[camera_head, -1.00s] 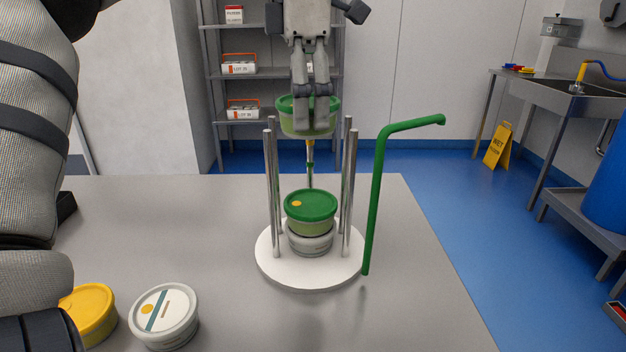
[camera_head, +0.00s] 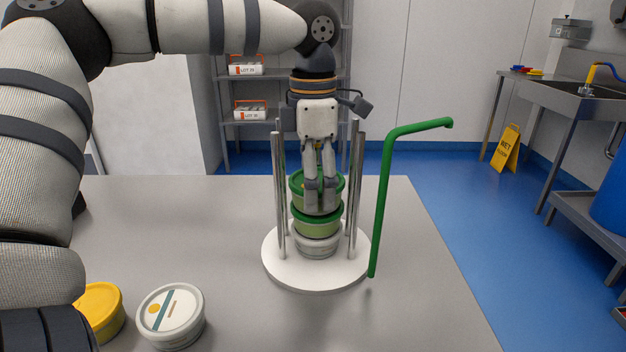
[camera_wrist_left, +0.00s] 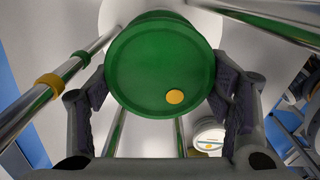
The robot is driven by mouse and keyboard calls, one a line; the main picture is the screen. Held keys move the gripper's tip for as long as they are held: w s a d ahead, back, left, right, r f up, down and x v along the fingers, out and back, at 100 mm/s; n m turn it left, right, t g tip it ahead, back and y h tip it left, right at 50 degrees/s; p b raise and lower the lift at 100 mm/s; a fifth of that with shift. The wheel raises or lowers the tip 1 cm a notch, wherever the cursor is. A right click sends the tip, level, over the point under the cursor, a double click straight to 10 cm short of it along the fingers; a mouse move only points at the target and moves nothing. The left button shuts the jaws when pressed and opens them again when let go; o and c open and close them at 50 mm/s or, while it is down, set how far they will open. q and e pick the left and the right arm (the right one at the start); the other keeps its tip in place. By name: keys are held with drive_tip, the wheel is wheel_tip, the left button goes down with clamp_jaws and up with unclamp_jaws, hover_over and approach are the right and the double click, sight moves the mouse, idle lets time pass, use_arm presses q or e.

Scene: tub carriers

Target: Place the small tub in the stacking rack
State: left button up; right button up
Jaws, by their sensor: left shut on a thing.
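The small tub (camera_head: 298,191), green with a green lid, is gripped by my left gripper (camera_head: 321,207). In the left wrist view its lid (camera_wrist_left: 148,62) with a yellow dot lies between the two fingers (camera_wrist_left: 160,95). The stacking rack has a white round base (camera_head: 290,276) and several upright steel posts (camera_head: 357,195). The held tub is between the posts, level and right above another green-lidded tub (camera_head: 317,227). That one sits on a grey-white tub (camera_head: 315,246). The held tub looks at or very near the lid below; contact is not clear. My right gripper is not in view.
A green bent rod (camera_head: 380,200) rises at the rack's right side. A white-lidded tub (camera_head: 171,316) and a yellow tub (camera_head: 101,311) stand at the table's front left. The grey table (camera_head: 420,290) is clear right of the rack. Shelves (camera_head: 240,120) stand behind.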

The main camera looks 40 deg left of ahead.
use_arm(q)
drive_tip(key=o, duration=1.4)
wheel_tip(320, 180, up, 12)
